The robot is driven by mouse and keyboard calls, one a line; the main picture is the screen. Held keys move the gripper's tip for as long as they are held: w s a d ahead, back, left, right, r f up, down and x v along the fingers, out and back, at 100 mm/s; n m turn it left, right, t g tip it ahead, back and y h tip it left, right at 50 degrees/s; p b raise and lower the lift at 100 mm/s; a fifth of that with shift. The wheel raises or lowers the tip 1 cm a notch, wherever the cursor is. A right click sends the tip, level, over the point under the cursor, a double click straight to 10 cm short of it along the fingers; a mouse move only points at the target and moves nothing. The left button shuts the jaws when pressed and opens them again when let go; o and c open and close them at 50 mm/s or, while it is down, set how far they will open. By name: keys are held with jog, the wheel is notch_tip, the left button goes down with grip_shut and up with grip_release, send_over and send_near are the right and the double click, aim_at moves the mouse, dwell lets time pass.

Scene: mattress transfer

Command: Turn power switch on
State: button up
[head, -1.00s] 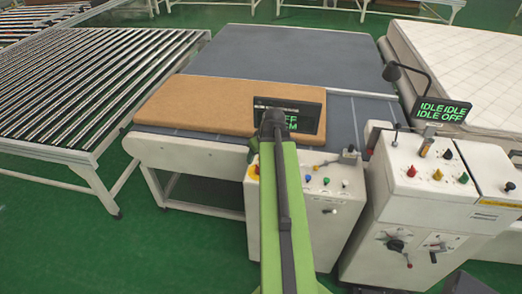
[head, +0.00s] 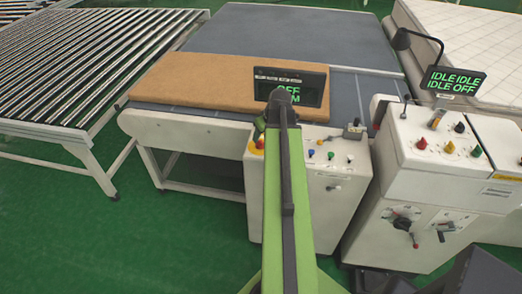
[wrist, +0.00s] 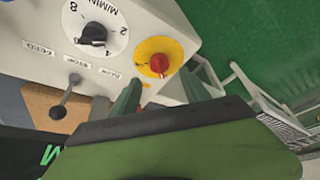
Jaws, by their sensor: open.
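A red rotary knob on a round yellow plate (wrist: 160,61) sits on the white console in the wrist view; it looks like the power switch. In the head view a red and yellow control (head: 257,144) shows at the left end of the left console's top. My gripper (wrist: 162,94) is open, with its two green fingers apart, one on each side below the knob in the picture. The knob shows beyond the gap between them, and nothing is held. Whether the fingertips touch the console I cannot tell. In the head view my arm hides most of the gripper.
A black dial (wrist: 93,34) and a lever (wrist: 66,99) sit left of the knob. The display (head: 292,92) reads OFF, partly hidden by my arm. A brown board (head: 195,85) lies on the conveyor. The right console (head: 415,190) stands close; green floor is clear at front left.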

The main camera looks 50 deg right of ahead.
aim_at(260, 141)
jog(key=b+x, duration=0.4)
jog(key=x, duration=0.2)
jog(key=shift+w+f+b, duration=0.2)
jog(key=shift+f+b, duration=0.1)
jog(key=shift+r, duration=0.1)
